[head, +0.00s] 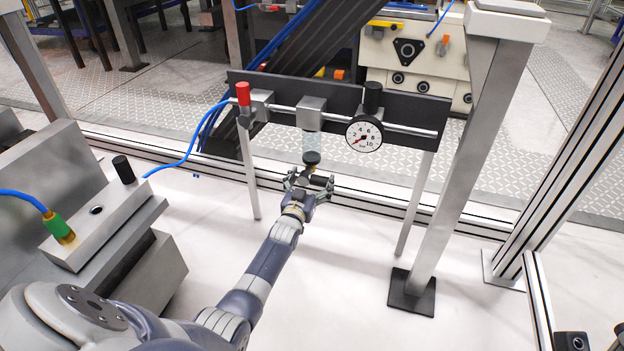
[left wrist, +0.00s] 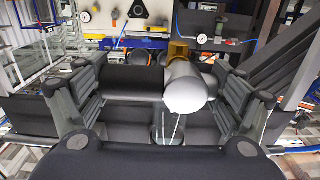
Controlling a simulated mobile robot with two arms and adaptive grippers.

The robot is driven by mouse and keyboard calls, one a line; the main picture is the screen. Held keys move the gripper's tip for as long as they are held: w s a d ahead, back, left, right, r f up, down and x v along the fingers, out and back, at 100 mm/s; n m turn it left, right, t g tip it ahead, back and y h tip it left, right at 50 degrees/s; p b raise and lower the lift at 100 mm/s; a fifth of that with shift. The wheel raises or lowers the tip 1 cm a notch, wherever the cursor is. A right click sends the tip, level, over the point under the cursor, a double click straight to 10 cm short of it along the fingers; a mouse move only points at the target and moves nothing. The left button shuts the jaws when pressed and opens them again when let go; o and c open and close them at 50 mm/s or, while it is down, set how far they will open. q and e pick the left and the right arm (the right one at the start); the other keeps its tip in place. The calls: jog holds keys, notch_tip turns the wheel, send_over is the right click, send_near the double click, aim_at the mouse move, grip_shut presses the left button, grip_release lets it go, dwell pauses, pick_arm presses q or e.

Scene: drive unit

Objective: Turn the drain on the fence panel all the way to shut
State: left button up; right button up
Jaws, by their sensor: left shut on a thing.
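The fence panel (head: 345,98) is a dark plate on two grey posts. A filter with a grey head (head: 311,112) and a clear bowl (head: 312,143) hangs from it. A black round part (head: 312,158) sits under the bowl. Below it, my left gripper (head: 309,181) is shut on the dark drain (head: 320,180), reaching up from the front. In the left wrist view a dark cylinder (left wrist: 135,83) and a pale rounded end (left wrist: 186,90) lie between the fingers. The drain's exact turn angle cannot be told. My right gripper is not in view.
On the panel are a round gauge (head: 364,134) right of the filter and a red-handled valve (head: 243,95) on the left. A blue hose (head: 188,152) runs left to a grey machine block (head: 105,226). A metal post (head: 458,170) stands at right.

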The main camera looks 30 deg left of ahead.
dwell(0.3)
pick_arm(q)
jog(key=o, duration=1.3)
jog(key=shift+o, duration=0.2)
jog(key=v, duration=1.2)
jog(key=shift+f, duration=0.1)
